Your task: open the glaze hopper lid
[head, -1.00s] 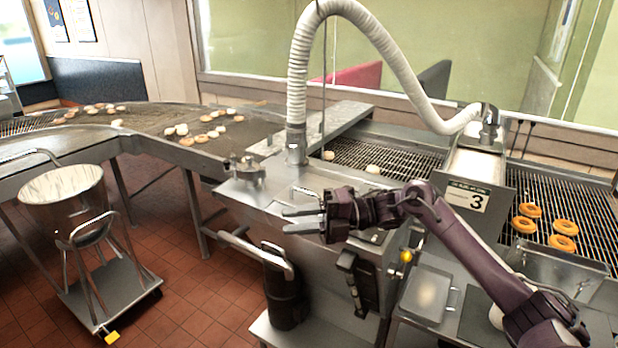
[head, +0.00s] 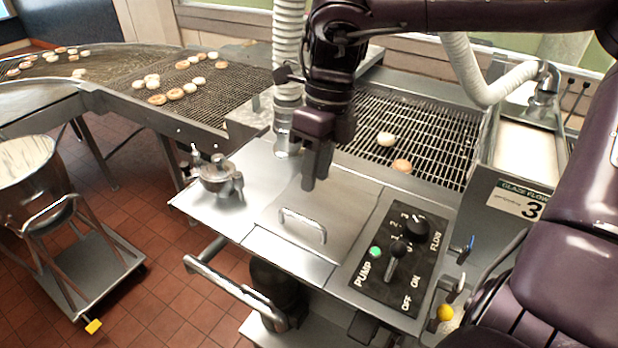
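The glaze hopper lid (head: 290,205) is a flat square metal plate on top of the glaze machine, lying closed and flush. Its small wire-like handle (head: 303,223) stands near the front edge. My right gripper (head: 313,180) points down above the lid, behind the handle and apart from it. Its fingers appear close together, but the view along them does not show whether there is a gap. My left gripper is not in view.
A pump control panel (head: 400,255) with knobs lies right of the lid. A capped metal fitting (head: 217,176) is to the left, and a white hose (head: 288,60) rises behind. A long bar handle (head: 235,290) juts out in front. Wire conveyors carry donuts (head: 386,138) behind.

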